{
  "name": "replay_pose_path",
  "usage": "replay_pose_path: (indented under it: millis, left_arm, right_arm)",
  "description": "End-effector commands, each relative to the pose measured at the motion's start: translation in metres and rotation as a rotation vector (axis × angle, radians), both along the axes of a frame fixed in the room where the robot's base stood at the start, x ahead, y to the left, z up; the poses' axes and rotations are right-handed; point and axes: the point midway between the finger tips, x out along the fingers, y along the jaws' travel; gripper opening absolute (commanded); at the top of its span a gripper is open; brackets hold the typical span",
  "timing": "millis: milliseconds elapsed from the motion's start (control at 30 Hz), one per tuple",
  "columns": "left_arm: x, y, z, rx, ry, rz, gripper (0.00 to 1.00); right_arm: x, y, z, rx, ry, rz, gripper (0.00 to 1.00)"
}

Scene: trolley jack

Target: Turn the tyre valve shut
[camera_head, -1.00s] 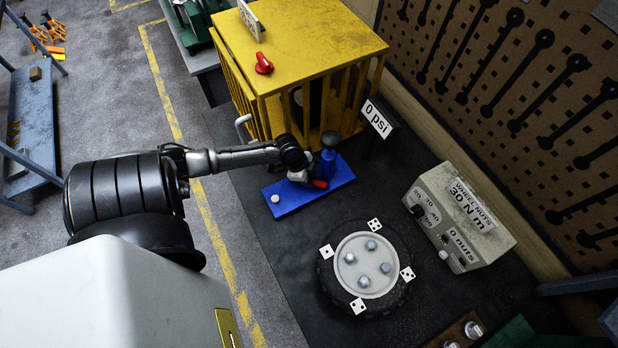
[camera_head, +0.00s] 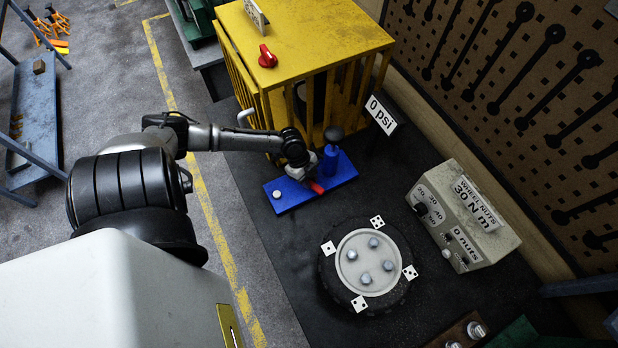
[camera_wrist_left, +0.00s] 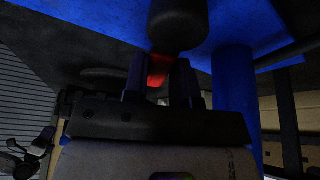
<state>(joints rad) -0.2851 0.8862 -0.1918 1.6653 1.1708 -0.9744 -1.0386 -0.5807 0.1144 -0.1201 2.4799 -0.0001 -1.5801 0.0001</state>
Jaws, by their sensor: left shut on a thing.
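A red valve knob (camera_head: 267,57) sits on top of the yellow cage (camera_head: 330,32). My left gripper (camera_head: 306,178) is well below and right of it in the head view, over the blue base plate (camera_head: 338,176). It is shut on a small red handle (camera_head: 317,188) beside an upright blue cylinder (camera_head: 330,160) with a black knob (camera_head: 334,133). In the left wrist view the red handle (camera_wrist_left: 158,68) shows between the two dark fingers (camera_wrist_left: 160,88), partly hidden by the black knob (camera_wrist_left: 178,22). My right gripper is out of view.
A tyre (camera_head: 329,277) with a pale hub lies in front of the blue plate. A grey box with wheel-nut labels (camera_head: 456,182) stands to the right. Dark floor between them is clear.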

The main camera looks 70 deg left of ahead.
Motion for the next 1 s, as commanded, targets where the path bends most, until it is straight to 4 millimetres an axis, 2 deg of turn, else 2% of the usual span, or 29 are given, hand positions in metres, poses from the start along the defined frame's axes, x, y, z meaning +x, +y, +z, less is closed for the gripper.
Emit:
replay_pose_path:
  millis: [67, 100, 367, 667, 767, 933, 1000]
  left_arm:
    - [0.0, 0.0, 0.0, -0.001, -0.001, 0.001, 0.0]
    - [0.0, 0.0, 0.0, -0.001, -0.001, 0.001, 0.27]
    - [0.0, 0.0, 0.0, -0.001, -0.001, 0.002, 0.51]
    - [0.0, 0.0, 0.003, 0.001, -0.001, 0.003, 0.51]
    - [0.0, 0.0, 0.012, 0.001, -0.002, 0.0, 0.51]
    - [0.0, 0.0, 0.043, 0.004, -0.004, -0.004, 0.51]
    - [0.007, -0.016, 0.049, -0.003, -0.005, -0.004, 0.51]
  right_arm:
    - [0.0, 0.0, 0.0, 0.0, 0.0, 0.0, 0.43]
    - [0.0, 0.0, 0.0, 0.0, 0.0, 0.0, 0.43]
    - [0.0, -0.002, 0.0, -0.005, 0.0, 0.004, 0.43]
    - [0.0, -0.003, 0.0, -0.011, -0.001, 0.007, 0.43]
    - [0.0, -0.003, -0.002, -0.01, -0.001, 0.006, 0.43]
    - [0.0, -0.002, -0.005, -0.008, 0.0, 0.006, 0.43]
    - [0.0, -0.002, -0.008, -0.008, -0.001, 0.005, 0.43]
